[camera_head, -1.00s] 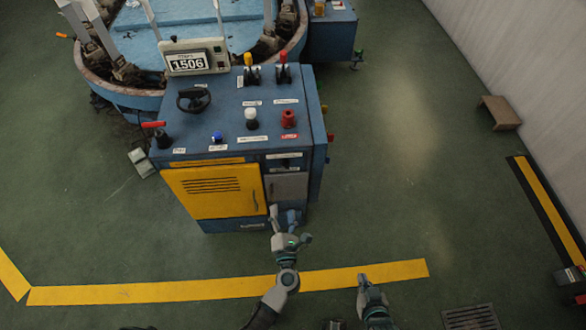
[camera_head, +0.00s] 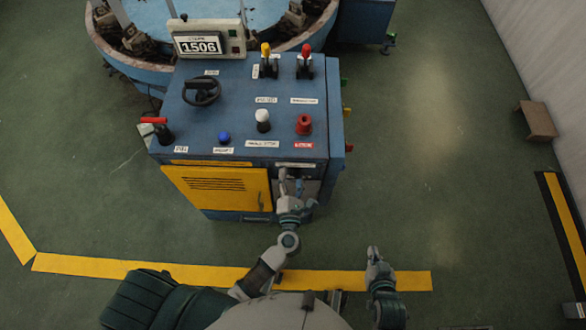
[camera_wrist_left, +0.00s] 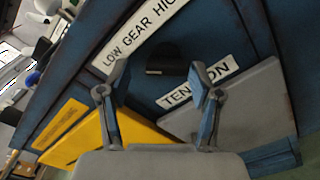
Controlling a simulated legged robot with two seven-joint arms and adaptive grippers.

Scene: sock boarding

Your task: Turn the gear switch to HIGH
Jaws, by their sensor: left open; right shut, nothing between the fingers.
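The gear switch (camera_wrist_left: 167,62) is a small black knob on the blue cabinet front, seen in the left wrist view. It sits between the "LOW GEAR HIGH" label (camera_wrist_left: 143,32) and the "TENSION" label (camera_wrist_left: 195,86). My left gripper (camera_wrist_left: 158,82) is open, its two fingers on either side of the switch in that view; contact cannot be told. In the head view, my left gripper (camera_head: 291,182) is at the cabinet's front right and hides the switch. My right gripper (camera_head: 375,254) is shut and empty, apart from the cabinet over the floor.
The blue cabinet (camera_head: 230,118) carries several levers and buttons, a black handwheel (camera_head: 202,92) and a "1506" display (camera_head: 201,46). A yellow door (camera_head: 215,190) is at its front left. A brown stool (camera_head: 537,121) stands by the right wall. The floor right of the cabinet is clear.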

